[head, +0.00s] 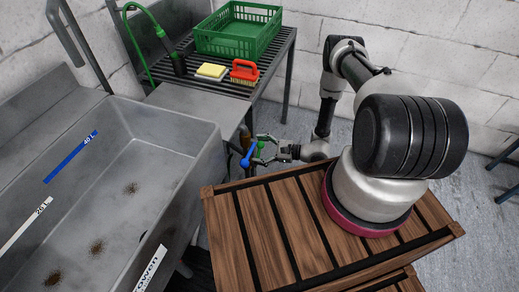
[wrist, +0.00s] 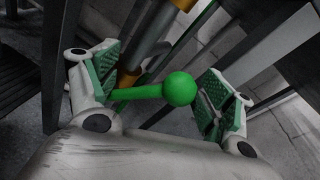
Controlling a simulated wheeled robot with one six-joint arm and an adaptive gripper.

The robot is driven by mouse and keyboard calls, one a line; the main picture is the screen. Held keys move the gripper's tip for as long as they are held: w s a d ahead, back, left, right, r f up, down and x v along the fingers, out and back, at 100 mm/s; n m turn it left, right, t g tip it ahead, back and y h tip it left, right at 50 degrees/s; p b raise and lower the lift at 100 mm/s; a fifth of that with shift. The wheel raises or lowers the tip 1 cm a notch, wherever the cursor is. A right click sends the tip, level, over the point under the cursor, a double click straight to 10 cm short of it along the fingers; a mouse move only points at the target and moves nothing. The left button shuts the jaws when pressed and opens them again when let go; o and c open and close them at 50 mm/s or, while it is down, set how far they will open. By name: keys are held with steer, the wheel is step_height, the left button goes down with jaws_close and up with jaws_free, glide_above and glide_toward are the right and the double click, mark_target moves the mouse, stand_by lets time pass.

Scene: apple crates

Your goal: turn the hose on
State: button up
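A green lever with a round knob (wrist: 180,88) joins a brass-coloured pipe (wrist: 130,68) in the wrist view. My gripper (wrist: 160,90) is open, with its green-padded fingers on either side of the knob and gaps visible. In the head view my gripper (head: 267,150) is beside the sink's right end, at the green lever (head: 259,148). A blue handle (head: 247,157) sits just left of it. The green hose (head: 130,38) rises at the back in an arch and ends in a dark nozzle (head: 178,64) above the slatted rack.
A grey sink (head: 205,160) with litre labels fills the left. Wooden slats (head: 265,220) lie beneath my arm. Dark metal legs stand close around the lever.

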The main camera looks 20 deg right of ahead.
steer(key=shift+d, duration=0.1)
steer(key=v, duration=1.1)
steer(key=shift+s+d, duration=0.25)
steer(key=shift+d, duration=0.1)
steer(key=shift+r, duration=0.1)
